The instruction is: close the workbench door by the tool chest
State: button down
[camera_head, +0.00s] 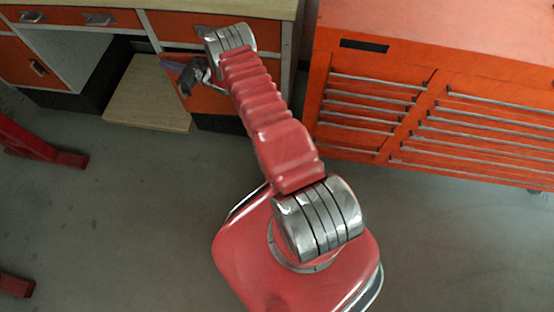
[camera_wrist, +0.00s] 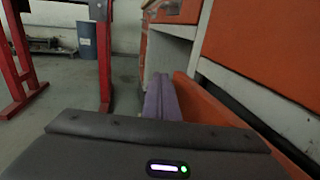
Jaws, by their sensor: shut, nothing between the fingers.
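The orange workbench door (camera_head: 208,99) is just left of the tool chest (camera_head: 430,90) in the head view, partly hidden behind my arm and gripper. In the wrist view the door (camera_wrist: 205,102) shows as a narrow orange panel, standing ajar with a gap between it and the pale cabinet frame. My gripper (camera_head: 172,66) is at the door's upper left part in the head view. Its purple fingers (camera_wrist: 163,98) are shut and empty, close along the door's left side in the wrist view. I cannot tell whether they touch it.
The workbench (camera_head: 190,8) has orange drawers and an open knee space with a wooden board (camera_head: 148,98) low down. Red stand legs (camera_head: 40,145) are at the left. A blue barrel (camera_wrist: 87,40) stands far back. The grey floor in front is clear.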

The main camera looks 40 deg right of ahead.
jog(key=shift+a, duration=0.2)
jog(key=s+a, duration=0.9)
jog(key=shift+s+a, duration=0.35)
jog(key=shift+a, duration=0.05)
dwell(0.3)
